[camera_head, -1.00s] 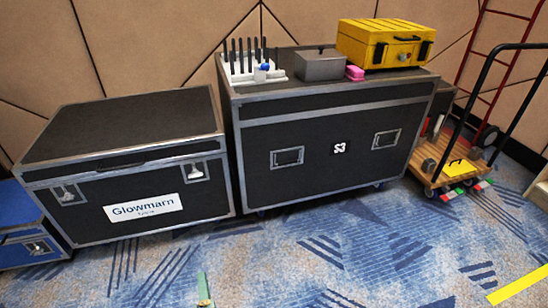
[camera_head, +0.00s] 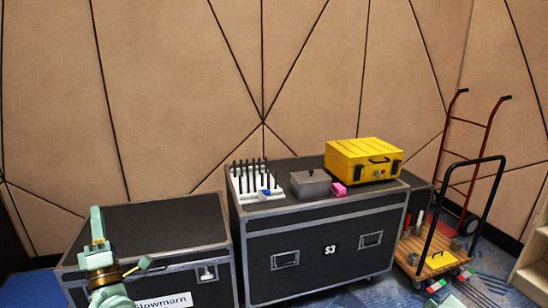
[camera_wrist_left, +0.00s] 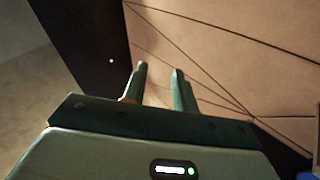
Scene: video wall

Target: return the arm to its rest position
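My left gripper (camera_head: 97,216) has come into the head view at the lower left, pointing up, in front of the low black case marked Glowmarn (camera_head: 150,228). In the left wrist view its two fingers (camera_wrist_left: 159,70) stand apart with nothing between them, against the panelled wall. The gripper looks empty.
A taller black case marked S3 (camera_head: 330,250) carries a white rack (camera_head: 256,184) of black sticks, a grey box (camera_head: 310,184), a pink block (camera_head: 339,189) and a yellow case (camera_head: 363,160). A wooden cart (camera_head: 430,262) and red hand truck (camera_head: 478,165) stand right.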

